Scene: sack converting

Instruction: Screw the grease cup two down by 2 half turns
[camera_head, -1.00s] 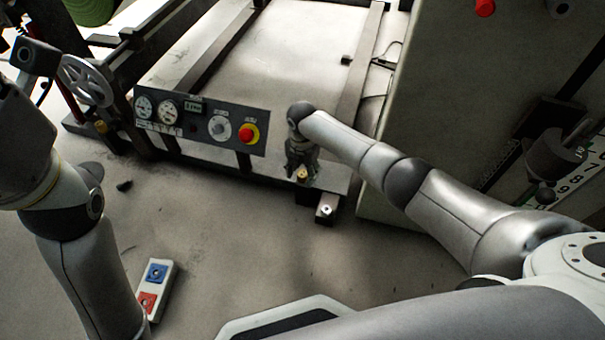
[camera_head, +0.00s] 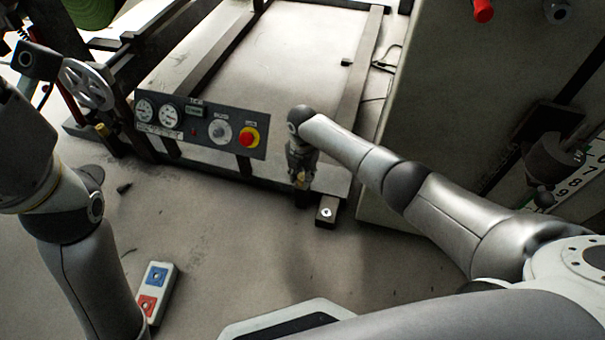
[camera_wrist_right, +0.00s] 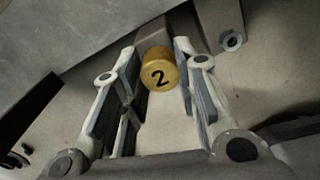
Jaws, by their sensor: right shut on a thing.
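The grease cup two is a brass-coloured cap marked with a black 2, seen in the right wrist view (camera_wrist_right: 160,74) in front of a brownish block. My right gripper (camera_wrist_right: 157,55) has one finger on each side of the cup and is shut on it. In the head view the right gripper (camera_head: 301,178) points down at the front edge of the machine frame, with a small bit of the brass cup (camera_head: 301,181) showing. The cup's lower part and thread are hidden.
A grey control panel (camera_head: 201,124) with gauges and a red-and-yellow stop button (camera_head: 248,137) stands left of the right gripper. A small block with a bolt (camera_head: 326,211) is just right of it. A two-button box (camera_head: 155,290) lies on the floor. A large cabinet (camera_head: 440,110) rises at the right.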

